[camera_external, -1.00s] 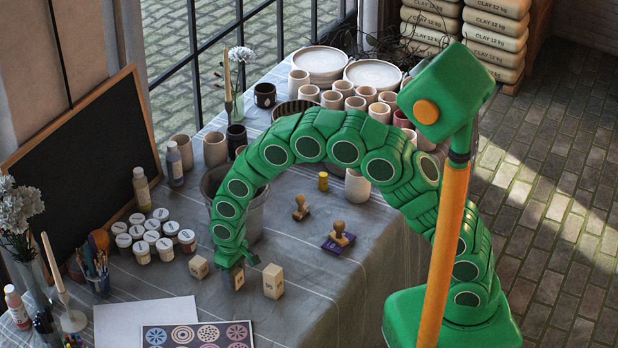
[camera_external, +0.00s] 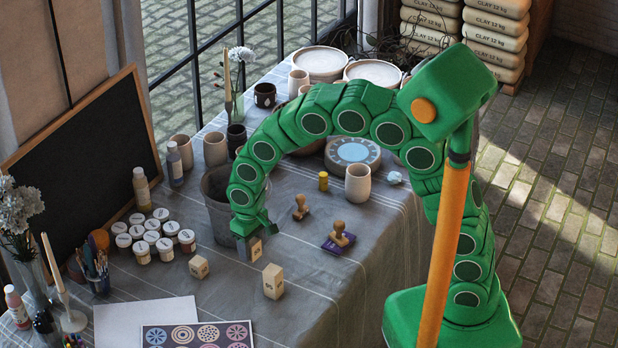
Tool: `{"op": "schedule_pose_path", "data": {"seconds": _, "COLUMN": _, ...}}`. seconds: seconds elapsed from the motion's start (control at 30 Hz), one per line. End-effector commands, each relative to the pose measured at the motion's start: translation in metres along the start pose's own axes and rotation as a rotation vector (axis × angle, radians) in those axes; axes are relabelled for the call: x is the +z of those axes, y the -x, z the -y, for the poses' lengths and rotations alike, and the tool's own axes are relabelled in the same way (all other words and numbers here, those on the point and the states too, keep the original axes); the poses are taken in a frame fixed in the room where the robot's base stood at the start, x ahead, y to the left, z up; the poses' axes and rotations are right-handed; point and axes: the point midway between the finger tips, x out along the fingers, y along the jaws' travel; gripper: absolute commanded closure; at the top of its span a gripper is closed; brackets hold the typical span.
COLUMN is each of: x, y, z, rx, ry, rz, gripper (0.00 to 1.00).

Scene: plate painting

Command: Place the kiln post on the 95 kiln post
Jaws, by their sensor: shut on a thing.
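My gripper (camera_external: 256,241) is shut on a small greyish kiln post (camera_external: 256,251), which it seems to hold above the table, in front of the grey bucket; the exact gap below is hard to judge. Two pale block-shaped kiln posts stand apart on the cloth: one (camera_external: 198,267) to the lower left of my gripper, the other (camera_external: 273,281) below and slightly right of it. Both have dark markings on a side face, too small to read surely, so I cannot tell which one is the 95. Neither touches the held post.
A grey bucket (camera_external: 216,212) stands close behind my gripper. Lidded paint jars (camera_external: 153,238) are to the left, wooden-handled stamps (camera_external: 338,241) to the right. A white sheet (camera_external: 146,321) and a patterned sheet (camera_external: 200,337) lie in front. Cloth around the two posts is clear.

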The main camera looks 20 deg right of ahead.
Motion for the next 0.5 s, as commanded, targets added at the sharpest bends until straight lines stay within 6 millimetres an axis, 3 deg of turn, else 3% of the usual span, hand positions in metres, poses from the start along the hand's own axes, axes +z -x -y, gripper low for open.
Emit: {"op": "schedule_pose_path", "data": {"seconds": 0.5, "x": 0.075, "y": 0.045, "z": -0.027, "rx": 0.000, "ry": -0.117, "rz": 0.000, "gripper": 0.89}}
